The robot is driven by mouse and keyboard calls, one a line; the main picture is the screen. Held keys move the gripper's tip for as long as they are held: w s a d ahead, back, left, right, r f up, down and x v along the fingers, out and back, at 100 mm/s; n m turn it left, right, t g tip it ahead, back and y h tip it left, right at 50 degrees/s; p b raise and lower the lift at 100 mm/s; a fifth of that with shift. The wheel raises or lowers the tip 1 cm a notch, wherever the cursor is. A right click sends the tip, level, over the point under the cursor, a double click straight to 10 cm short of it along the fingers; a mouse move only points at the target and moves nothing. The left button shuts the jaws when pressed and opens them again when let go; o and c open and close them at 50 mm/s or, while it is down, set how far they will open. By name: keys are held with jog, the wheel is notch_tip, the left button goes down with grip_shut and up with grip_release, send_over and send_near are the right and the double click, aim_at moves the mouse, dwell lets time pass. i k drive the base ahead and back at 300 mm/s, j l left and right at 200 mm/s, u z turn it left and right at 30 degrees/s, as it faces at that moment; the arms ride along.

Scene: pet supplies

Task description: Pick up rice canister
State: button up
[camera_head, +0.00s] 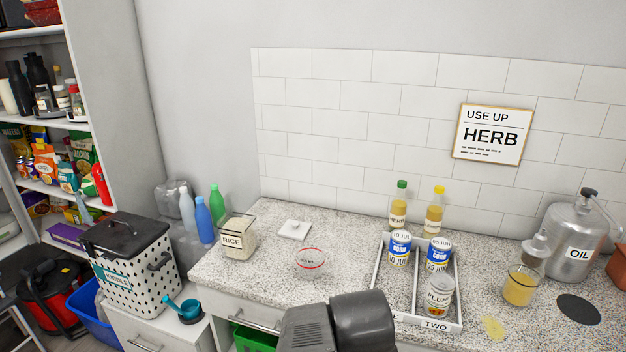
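The rice canister (238,238) is a clear, square-sided container with pale contents and a white label reading RICE. It stands upright near the left end of the speckled counter (262,287). A flat white square lid (294,230) with a small knob lies on the counter to its right. My dark grey arm shows at the bottom centre, in front of the counter and to the right of the canister. My gripper's fingers cannot be made out, so whether it is open or shut does not show.
A red-rimmed glass bowl (310,264) stands right of the canister. A metal oil can (577,240) stands far right. Left of the counter are a dotted kibble bin (130,268), bottles (204,220) and a teal scoop (189,308).

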aim_at(237, 228)
jog(key=i+u, duration=0.4)
jog(key=i+l+u, duration=0.2)
jog(key=u, duration=0.25)
